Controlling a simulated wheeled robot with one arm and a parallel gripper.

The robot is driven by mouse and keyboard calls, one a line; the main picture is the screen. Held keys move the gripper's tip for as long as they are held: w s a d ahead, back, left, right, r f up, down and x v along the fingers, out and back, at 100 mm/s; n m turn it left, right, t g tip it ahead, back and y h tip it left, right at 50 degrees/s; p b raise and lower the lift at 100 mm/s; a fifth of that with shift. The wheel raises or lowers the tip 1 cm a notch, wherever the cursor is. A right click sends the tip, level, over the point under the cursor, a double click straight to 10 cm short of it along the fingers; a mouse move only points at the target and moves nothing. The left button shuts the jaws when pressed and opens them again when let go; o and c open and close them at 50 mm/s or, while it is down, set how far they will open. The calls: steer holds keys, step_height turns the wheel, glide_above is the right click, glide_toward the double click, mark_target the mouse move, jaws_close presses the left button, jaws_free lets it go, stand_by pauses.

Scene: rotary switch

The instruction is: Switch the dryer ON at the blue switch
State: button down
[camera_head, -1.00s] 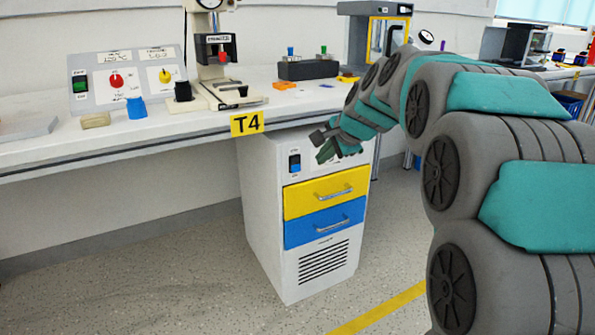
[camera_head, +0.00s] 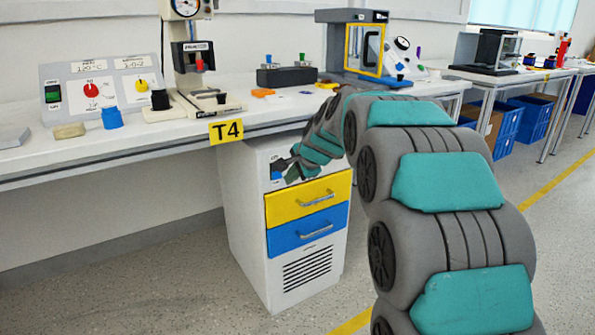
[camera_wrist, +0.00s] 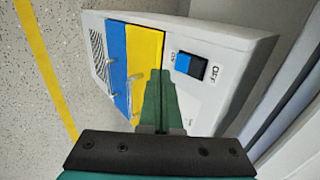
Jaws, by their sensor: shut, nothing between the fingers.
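The blue switch (camera_wrist: 189,65) is a rocker on the front of a white cabinet (camera_wrist: 250,48), above its yellow drawer. In the wrist view its left half is blue and its right half is dark. A label that looks like OFF lies beside the dark half; a smaller label lies beside the blue half. In the head view the switch (camera_head: 277,175) is small and partly covered by my gripper (camera_head: 284,166). In the wrist view my gripper's green fingers (camera_wrist: 158,76) are shut and empty. Their tips appear beside the switch, over the yellow drawer's edge; contact cannot be told.
A yellow drawer (camera_head: 283,208) and a blue drawer (camera_head: 286,236) have protruding handles. The bench (camera_head: 170,131) overhangs the cabinet. On it stand a control panel (camera_head: 71,99) with knobs, a press (camera_head: 190,58) and a yellow-framed machine (camera_head: 340,45). Floor left of the cabinet is clear.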

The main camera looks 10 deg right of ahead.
mark_target(277, 173)
steer(key=shift+w+a+f, duration=0.15)
steer(key=shift+w+a, duration=0.1)
steer(key=shift+w, duration=0.45)
steer(key=shift+w+a+f, duration=0.2)
steer(key=shift+w+a, duration=0.05)
steer(key=shift+w, duration=0.5)
steer(key=shift+w+a+f, duration=0.15)
steer(key=shift+w+a, duration=0.1)
steer(key=shift+w, duration=0.45)
steer(key=shift+w+f+b, duration=0.1)
steer(key=shift+f+b, duration=0.15)
steer(key=shift+b, duration=0.25)
steer(key=shift+r+p, duration=1)
steer(key=shift+r, duration=0.05)
steer(key=shift+f, duration=0.1)
